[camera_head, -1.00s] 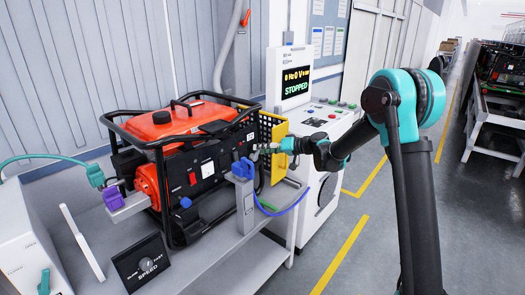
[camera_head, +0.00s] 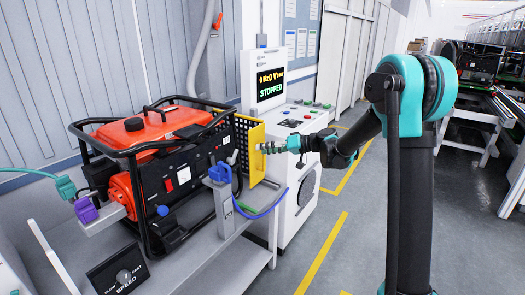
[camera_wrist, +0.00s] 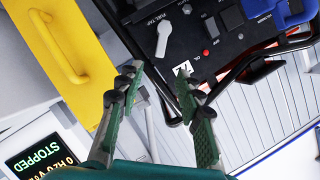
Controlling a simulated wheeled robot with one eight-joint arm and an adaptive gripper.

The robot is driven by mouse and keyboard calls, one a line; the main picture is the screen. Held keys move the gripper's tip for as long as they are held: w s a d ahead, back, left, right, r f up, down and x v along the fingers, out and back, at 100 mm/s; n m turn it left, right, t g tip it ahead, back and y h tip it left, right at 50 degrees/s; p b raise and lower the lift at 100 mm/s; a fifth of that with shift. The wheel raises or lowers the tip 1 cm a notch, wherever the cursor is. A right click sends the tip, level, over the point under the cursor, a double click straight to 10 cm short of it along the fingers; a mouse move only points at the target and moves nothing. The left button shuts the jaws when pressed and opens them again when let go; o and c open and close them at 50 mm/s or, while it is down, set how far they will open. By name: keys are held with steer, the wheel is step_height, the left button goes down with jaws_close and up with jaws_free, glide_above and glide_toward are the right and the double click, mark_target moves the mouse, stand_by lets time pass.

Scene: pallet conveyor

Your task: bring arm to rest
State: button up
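My gripper (camera_head: 266,148) is at the end of my arm, which reaches in from the right in the head view. In the wrist view my gripper (camera_wrist: 160,80) shows two green-padded fingers spread apart with nothing between them. In the head view it overlaps the yellow panel (camera_head: 256,168) at the right end of the red and black generator (camera_head: 165,165); I cannot tell if it touches. In the wrist view the generator's black control face (camera_wrist: 205,28) lies beyond the fingers, and the yellow panel with its handle (camera_wrist: 75,60) is at upper left.
A white console (camera_head: 297,195) with a screen reading STOPPED (camera_head: 271,86) stands behind the panel. The generator sits on a grey bench (camera_head: 225,255). A blue clamp (camera_head: 220,172) on a post stands before it. Open floor (camera_head: 330,220) with yellow lines lies to the right.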

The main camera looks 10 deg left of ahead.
steer(key=s+d+f+m+h, duration=0.2)
steer(key=s+d+f+h, duration=0.2)
steer(key=s+d, duration=0.6)
steer(key=s+d+f+m+t+h, duration=0.1)
steer(key=s+d+f+m+h, duration=0.2)
steer(key=s+d, duration=0.8)
steer(key=s+d+f+m+t+h, duration=0.1)
steer(key=s+d+f+m+h, duration=0.2)
steer(key=s+d+f+h, duration=0.4)
steer(key=s+d+f, duration=0.2)
steer(key=s+d, duration=0.1)
steer(key=d, duration=0.6)
steer(key=shift+s+d+f, duration=0.2)
steer(key=shift+d, duration=0.05)
steer(key=shift+a, duration=0.15)
